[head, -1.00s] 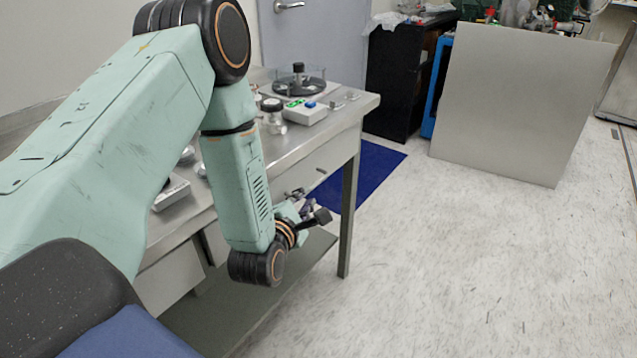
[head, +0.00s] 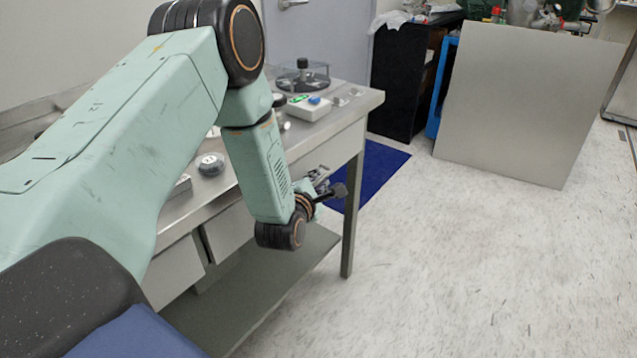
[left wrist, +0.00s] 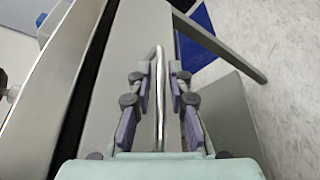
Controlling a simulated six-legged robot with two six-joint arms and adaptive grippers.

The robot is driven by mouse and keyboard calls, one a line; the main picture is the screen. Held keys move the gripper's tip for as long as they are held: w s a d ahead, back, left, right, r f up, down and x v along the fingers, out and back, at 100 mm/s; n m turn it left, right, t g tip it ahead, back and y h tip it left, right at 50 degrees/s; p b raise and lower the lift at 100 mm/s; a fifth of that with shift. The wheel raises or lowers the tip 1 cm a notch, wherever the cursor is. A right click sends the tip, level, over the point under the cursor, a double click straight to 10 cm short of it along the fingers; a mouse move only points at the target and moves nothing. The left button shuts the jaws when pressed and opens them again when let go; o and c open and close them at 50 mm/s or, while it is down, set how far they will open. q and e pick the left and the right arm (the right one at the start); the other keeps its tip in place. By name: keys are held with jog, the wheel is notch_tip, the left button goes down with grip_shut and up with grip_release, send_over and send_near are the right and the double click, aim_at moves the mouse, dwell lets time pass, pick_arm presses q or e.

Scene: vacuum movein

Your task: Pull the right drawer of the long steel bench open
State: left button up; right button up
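The long steel bench (head: 352,106) stands at the left of the head view, its right end towards the middle. My left gripper (head: 328,187) is low in front of its right part, and my arm hides most of the drawer front there. In the left wrist view, the grey drawer front (left wrist: 112,85) carries a long silver bar handle (left wrist: 159,85). My left gripper (left wrist: 161,78) is open, with one purple-padded finger on each side of the handle. Small gaps seem to show between pads and bar. A dark strip runs between the bench top's edge and the drawer front. My right gripper is out of view.
Instruments, including a white box with a green display (head: 309,107), stand on the bench top. A lower shelf (head: 250,285) and a bench leg (head: 352,215) are near my wrist. A blue mat (head: 372,172) lies beyond. A grey panel (head: 525,110) leans behind; the floor at right is clear.

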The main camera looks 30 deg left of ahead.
pick_arm(q)
jog(key=shift+c, duration=0.2)
grip_shut()
dwell(0.5)
